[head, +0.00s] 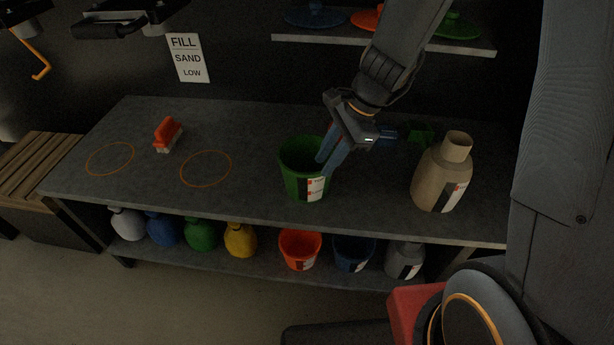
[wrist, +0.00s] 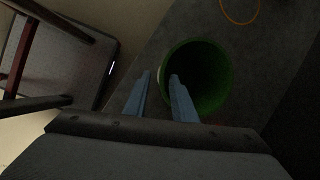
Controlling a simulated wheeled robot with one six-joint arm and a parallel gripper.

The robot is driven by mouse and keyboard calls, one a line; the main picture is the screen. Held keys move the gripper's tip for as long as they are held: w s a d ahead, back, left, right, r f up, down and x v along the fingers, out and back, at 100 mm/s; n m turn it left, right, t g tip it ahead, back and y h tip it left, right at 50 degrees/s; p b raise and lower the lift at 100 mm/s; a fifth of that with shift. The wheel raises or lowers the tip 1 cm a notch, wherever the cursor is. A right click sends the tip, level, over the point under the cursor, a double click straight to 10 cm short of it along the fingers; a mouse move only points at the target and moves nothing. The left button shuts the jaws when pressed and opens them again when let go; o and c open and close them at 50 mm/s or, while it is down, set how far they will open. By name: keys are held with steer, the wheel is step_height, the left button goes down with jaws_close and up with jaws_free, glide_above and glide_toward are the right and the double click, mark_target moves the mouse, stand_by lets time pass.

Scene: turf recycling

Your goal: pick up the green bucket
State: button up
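The green bucket (head: 295,174) stands upright on the grey workbench, with a white, red and black label on its front. My gripper (head: 325,161) reaches down at a slant to the bucket's right side. In the wrist view, the open mouth of the bucket (wrist: 212,82) lies right of centre. My gripper's blue fingers (wrist: 160,76) are apart there, with the bucket's near rim between them. The right finger is over the inside of the bucket and the left finger is outside. I cannot tell whether either finger touches the wall.
A beige bottle (head: 440,178) stands to the right on the workbench (head: 240,126). A green object (head: 420,134) lies behind my gripper. The lower shelf holds several bottles and buckets. A shelf with discs hangs above.

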steer(key=shift+w+a+f+m, duration=0.55)
steer(key=shift+w+f+m, duration=0.05)
steer(key=shift+f+m, duration=0.15)
steer(key=b, duration=0.1)
glide_above(303, 192)
steer(key=d, duration=0.2)
steer(key=shift+f, duration=3.3)
jaws_close()
